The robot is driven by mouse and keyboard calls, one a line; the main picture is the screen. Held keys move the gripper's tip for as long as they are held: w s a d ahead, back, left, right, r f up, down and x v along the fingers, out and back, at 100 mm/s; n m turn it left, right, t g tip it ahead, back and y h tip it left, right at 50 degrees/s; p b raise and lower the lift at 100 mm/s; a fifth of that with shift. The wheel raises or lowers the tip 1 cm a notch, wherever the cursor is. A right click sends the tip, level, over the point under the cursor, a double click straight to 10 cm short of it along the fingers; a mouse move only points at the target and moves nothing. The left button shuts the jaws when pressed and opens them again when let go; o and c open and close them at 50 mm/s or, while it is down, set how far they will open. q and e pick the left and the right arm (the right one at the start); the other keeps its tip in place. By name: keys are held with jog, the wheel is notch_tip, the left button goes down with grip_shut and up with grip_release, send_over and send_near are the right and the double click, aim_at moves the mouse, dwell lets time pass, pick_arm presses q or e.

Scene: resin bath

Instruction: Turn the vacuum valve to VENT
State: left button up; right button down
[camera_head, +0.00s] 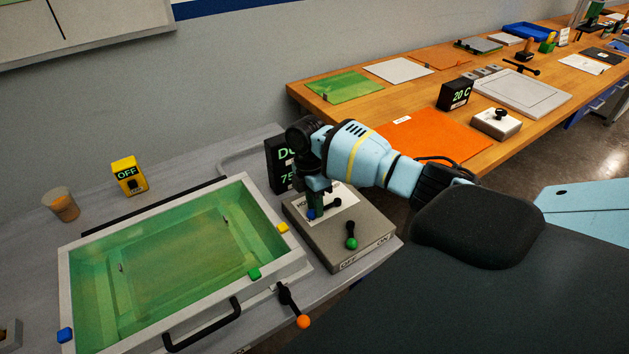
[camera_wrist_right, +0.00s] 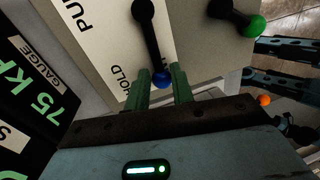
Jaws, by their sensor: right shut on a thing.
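The vacuum valve is a black lever with a blue knob (camera_head: 311,215) on a grey control box (camera_head: 330,244). In the right wrist view the lever (camera_wrist_right: 151,40) runs from its pivot down to the blue knob (camera_wrist_right: 162,78), near the partly covered label "HOLD" on a white plate (camera_wrist_right: 97,30). The start of another label, "PU", also shows; no VENT label is readable. My right gripper (camera_head: 317,200) points down from above, its green fingers (camera_wrist_right: 162,87) shut on the blue knob. My left gripper is not in view.
A second lever with a green knob (camera_head: 351,243) stands on the same box by OFF/ON marks. A black gauge (camera_head: 280,167) reading 75 kPa stands behind. The resin bath (camera_head: 70,282) is left, and an orange-knobbed lever (camera_head: 303,321) sits in front. A wooden bench (camera_head: 340,115) lies behind.

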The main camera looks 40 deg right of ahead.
jog(key=shift+s+a+n, duration=0.1)
jog(key=shift+n, duration=0.2)
jog(key=shift+s+f, duration=0.1)
jog(key=c, duration=1.5)
grip_release()
jog(key=shift+w+r, duration=0.25)
jog(key=shift+r, duration=1.05)
jog(key=shift+w+r, duration=0.25)
jog(key=shift+r, duration=1.05)
jog(key=shift+w+r, duration=0.25)
jog(key=shift+r, duration=1.05)
